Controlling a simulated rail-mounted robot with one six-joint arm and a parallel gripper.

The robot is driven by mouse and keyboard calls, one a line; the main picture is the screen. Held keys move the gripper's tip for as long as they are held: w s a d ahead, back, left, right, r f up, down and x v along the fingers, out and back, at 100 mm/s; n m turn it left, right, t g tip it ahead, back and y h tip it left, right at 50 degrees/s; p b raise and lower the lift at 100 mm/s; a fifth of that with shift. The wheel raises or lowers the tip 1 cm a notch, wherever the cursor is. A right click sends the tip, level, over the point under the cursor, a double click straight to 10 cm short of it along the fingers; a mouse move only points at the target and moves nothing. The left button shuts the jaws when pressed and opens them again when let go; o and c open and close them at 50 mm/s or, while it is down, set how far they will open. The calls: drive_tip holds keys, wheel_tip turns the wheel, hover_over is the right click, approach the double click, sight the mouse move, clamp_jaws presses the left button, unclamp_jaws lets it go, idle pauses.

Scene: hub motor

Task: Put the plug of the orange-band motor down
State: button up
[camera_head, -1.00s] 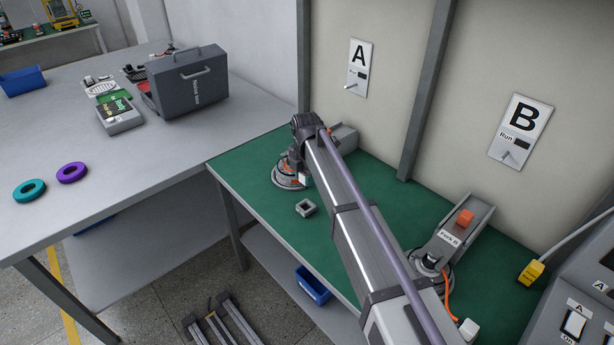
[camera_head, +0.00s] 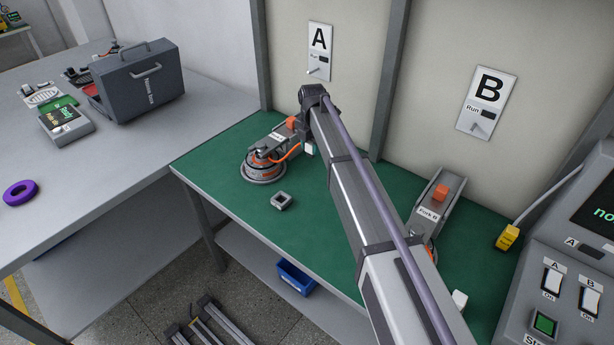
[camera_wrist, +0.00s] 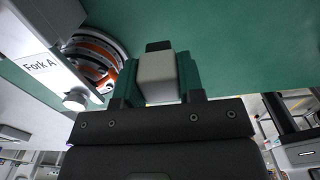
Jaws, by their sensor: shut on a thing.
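My gripper (camera_wrist: 156,64) is shut on a pale grey plug (camera_wrist: 158,80), held between its two green fingers in the wrist view. The plug also shows as a small white block (camera_head: 310,149) beside the end of my arm in the head view. Green bench top lies behind it; I cannot tell whether it touches the bench. The orange-band motor (camera_head: 263,170) sits on the bench left of my arm, at Fork A, with an orange cable running right from it. It also shows at the upper left of the wrist view (camera_wrist: 97,62). My arm hides most of the gripper in the head view.
The green bench (camera_head: 235,205) has free room around a small grey square socket piece (camera_head: 281,201). Fork B (camera_head: 436,205) stands right of my arm, with another motor partly hidden. A yellow block (camera_head: 507,237) and a control console (camera_head: 540,290) are farther right.

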wheel_tip(320, 180, down, 10)
drive_tip(key=b, duration=0.9)
drive_tip(key=shift+a+f, duration=0.1)
drive_tip(key=shift+r, duration=0.25)
drive_tip(key=shift+f, duration=0.15)
drive_tip(key=o, duration=1.1)
wheel_tip(320, 180, up, 13)
drive_tip(key=p, duration=1.2)
drive_tip(key=shift+f+p, duration=0.2)
drive_tip(key=shift+p, duration=0.2)
drive_tip(key=shift+f, duration=0.1)
